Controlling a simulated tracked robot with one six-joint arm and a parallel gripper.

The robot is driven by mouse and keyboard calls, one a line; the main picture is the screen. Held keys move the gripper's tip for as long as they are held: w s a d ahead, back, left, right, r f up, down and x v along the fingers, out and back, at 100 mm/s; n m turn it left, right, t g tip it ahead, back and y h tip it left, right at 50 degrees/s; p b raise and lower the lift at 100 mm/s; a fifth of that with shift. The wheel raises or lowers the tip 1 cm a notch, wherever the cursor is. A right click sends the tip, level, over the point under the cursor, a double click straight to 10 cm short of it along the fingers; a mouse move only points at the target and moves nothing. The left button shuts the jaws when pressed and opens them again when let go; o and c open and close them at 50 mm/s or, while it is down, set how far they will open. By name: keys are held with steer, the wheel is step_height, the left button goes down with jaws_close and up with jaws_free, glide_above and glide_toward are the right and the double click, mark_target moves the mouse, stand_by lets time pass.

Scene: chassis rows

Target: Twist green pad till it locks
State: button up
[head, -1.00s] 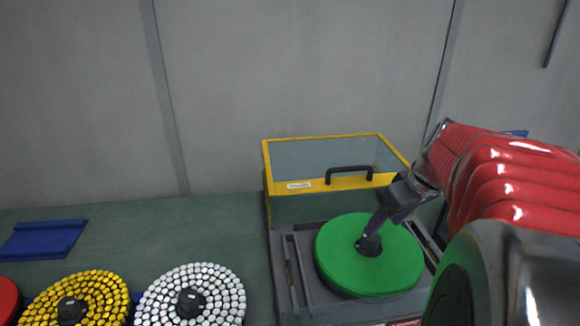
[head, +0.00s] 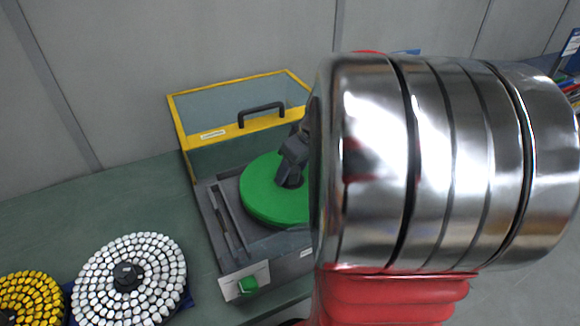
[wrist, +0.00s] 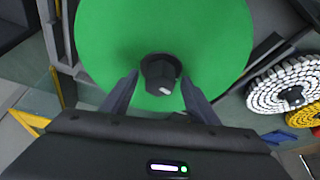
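The green pad (head: 262,200) is a round disc lying in the grey machine bed (head: 250,244), in front of a yellow-framed clear cover (head: 228,104). In the wrist view the pad (wrist: 110,30) fills the upper middle, with a dark knob (wrist: 158,76) at its centre. My gripper (wrist: 160,78) has one finger on each side of the knob. The fingers are spread, with a narrow gap showing on both sides. In the head view my gripper (head: 290,180) is down at the pad's centre. My arm hides the pad's right edge.
A white-studded disc (head: 130,250) and a yellow-studded disc (head: 35,290) lie on the green bench to the left. A green button (head: 249,284) is on the machine's front. The cover has a black handle (head: 261,108). Bench behind the discs is clear.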

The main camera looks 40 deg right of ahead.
jaws_close()
stand_by(0.5)
stand_by(0.8)
